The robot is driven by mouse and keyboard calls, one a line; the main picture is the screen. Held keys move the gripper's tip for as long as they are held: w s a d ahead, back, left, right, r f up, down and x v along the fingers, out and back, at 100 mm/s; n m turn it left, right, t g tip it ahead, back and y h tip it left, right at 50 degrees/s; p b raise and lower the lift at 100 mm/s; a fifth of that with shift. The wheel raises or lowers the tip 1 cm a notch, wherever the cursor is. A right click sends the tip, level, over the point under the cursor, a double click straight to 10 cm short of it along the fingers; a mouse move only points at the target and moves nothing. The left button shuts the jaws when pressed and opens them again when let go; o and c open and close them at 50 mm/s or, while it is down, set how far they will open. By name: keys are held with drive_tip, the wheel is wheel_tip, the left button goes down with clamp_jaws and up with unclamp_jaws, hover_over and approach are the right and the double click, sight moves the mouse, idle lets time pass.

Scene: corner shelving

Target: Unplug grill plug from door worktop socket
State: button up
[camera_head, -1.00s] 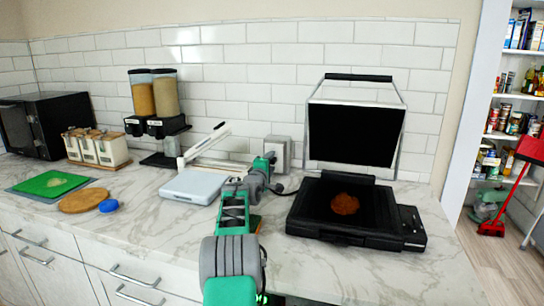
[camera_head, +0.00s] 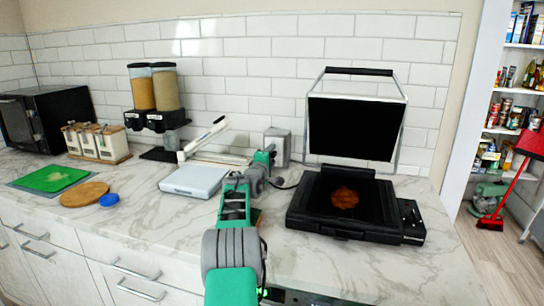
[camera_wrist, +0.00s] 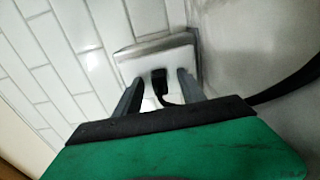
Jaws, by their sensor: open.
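The grey worktop socket (camera_head: 278,145) is on the tiled wall behind the counter, left of the grill. In the wrist view the pale socket plate (camera_wrist: 140,62) has the small black grill plug (camera_wrist: 159,79) in it. My gripper (camera_wrist: 160,84) is open, with one finger on each side of the plug; I cannot tell whether they touch it. In the head view my gripper (camera_head: 268,157) is in front of the socket and hides the plug. The black grill (camera_head: 318,212) stands on the counter with its lid (camera_head: 352,128) up and a brown patty (camera_head: 345,198) on it.
The plug's black cord (camera_wrist: 285,88) runs right in the wrist view. A white slicer-like board (camera_head: 195,181) lies left of my arm. Grain dispensers (camera_head: 155,100), a round wooden board (camera_head: 84,194) and a blue lid (camera_head: 109,200) are farther left.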

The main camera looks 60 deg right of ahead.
idle(0.3)
clamp_jaws()
idle(0.4)
idle(0.8)
drive_tip(key=shift+s+a+b, duration=0.2)
drive_tip(key=shift+a+b, duration=0.75)
drive_tip(key=shift+a, duration=0.3)
drive_tip(key=shift+s+a+b, duration=0.15)
drive_tip(key=shift+a+b, duration=0.75)
drive_tip(key=shift+a, duration=0.3)
drive_tip(key=shift+s+a+b, duration=0.1)
drive_tip(key=shift+a+b, duration=0.2)
drive_tip(key=shift+a, duration=0.25)
drive_tip(key=shift+r, duration=0.1)
